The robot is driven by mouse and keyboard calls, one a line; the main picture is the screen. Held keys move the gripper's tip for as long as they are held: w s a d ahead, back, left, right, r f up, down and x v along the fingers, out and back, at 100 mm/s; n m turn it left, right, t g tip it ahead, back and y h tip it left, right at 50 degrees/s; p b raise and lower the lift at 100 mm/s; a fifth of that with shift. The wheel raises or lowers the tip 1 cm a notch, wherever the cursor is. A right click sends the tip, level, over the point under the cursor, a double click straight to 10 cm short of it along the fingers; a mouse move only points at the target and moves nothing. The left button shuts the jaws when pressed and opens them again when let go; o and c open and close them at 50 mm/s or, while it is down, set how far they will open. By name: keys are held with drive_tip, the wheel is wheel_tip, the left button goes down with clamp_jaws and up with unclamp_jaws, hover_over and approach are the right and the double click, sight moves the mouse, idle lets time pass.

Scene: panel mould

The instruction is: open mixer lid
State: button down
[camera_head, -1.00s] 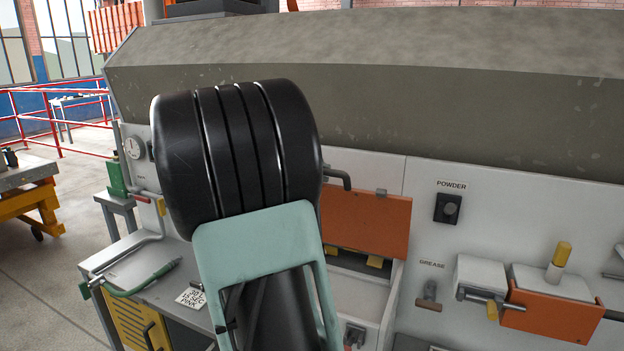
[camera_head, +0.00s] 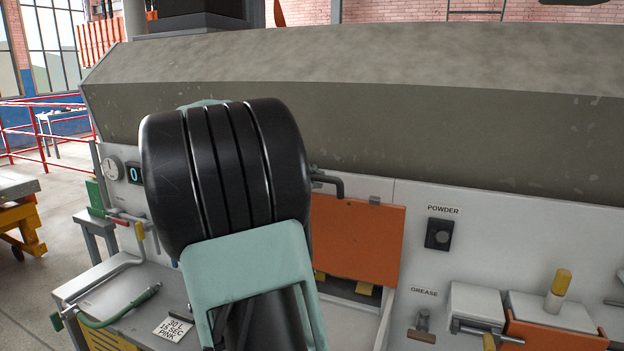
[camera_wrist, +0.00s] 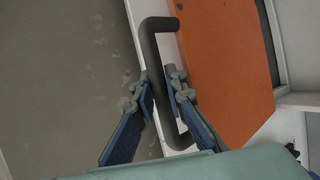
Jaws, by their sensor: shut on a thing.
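An orange flap (camera_head: 357,238), seemingly the mixer lid, stands raised at the white wall in the head view, above an opening with yellow blocks. It also shows in the wrist view (camera_wrist: 228,65). A dark bent bar handle (camera_head: 332,181) shows at its upper left edge. In the wrist view, the handle (camera_wrist: 153,48) runs between the two fingers of my gripper (camera_wrist: 160,92), which is shut on it. In the head view my black and pale green wrist hides the fingers and the left part of the flap.
A large grey sloped hood (camera_head: 420,130) overhangs the wall just above the flap. To the right are a powder knob (camera_head: 439,234) and a grease lever (camera_head: 422,325). At lower left is a bench with a green-handled hose (camera_head: 120,306) and a written card (camera_head: 173,328).

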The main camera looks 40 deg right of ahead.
drive_tip(key=shift+r, duration=0.15)
drive_tip(key=c, duration=1.9)
unclamp_jaws()
drive_tip(key=shift+c, duration=0.2)
drive_tip(key=v, duration=1.2)
